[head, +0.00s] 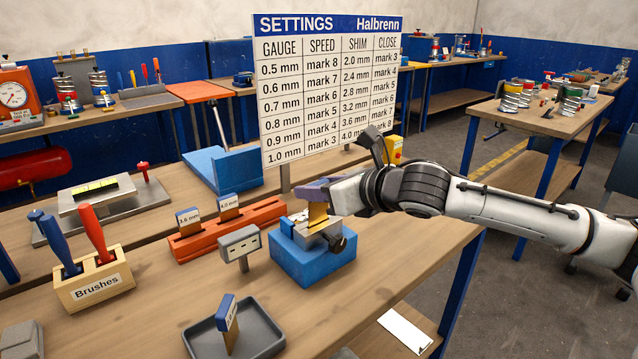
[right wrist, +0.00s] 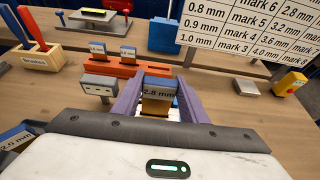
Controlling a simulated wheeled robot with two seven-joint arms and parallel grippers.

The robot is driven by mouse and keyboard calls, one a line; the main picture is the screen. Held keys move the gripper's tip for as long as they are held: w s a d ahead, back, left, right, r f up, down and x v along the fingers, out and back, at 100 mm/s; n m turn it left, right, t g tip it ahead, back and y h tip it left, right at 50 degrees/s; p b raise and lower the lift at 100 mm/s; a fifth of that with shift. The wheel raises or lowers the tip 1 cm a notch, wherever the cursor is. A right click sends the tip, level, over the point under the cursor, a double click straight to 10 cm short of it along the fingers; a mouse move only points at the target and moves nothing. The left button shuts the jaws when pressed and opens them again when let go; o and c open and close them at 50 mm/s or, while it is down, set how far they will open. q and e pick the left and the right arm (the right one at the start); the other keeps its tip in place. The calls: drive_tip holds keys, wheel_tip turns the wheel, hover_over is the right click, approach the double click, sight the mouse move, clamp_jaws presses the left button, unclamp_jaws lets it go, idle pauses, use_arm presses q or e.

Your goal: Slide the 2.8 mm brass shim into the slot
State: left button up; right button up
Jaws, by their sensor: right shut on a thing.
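The 2.8 mm brass shim (head: 317,215) hangs upright in my right gripper (head: 318,192) over the blue block (head: 312,262) with a grey metal top. Its label (right wrist: 158,94) reads 2.8 mm in the right wrist view, between the purple fingers (right wrist: 157,100), which are shut on it. The shim's lower end meets or sits just in front of the metal top. The slot is hidden, so I cannot tell whether the end is inside it. My left gripper is not in view.
An orange rack (head: 228,232) holds two labelled shims behind the block. A small grey sign (head: 240,243) stands left of it. A dark tray (head: 262,340) with another blue-topped shim (head: 229,322) lies in front. The settings board (head: 328,90) stands behind.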

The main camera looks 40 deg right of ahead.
drive_tip(key=shift+f+b, duration=0.55)
drive_tip(key=shift+f, duration=1.05)
drive_tip(key=o, duration=1.2)
drive_tip(key=shift+s, duration=0.1)
drive_tip(key=shift+b+v, duration=1.35)
drive_tip(key=shift+v, duration=3.75)
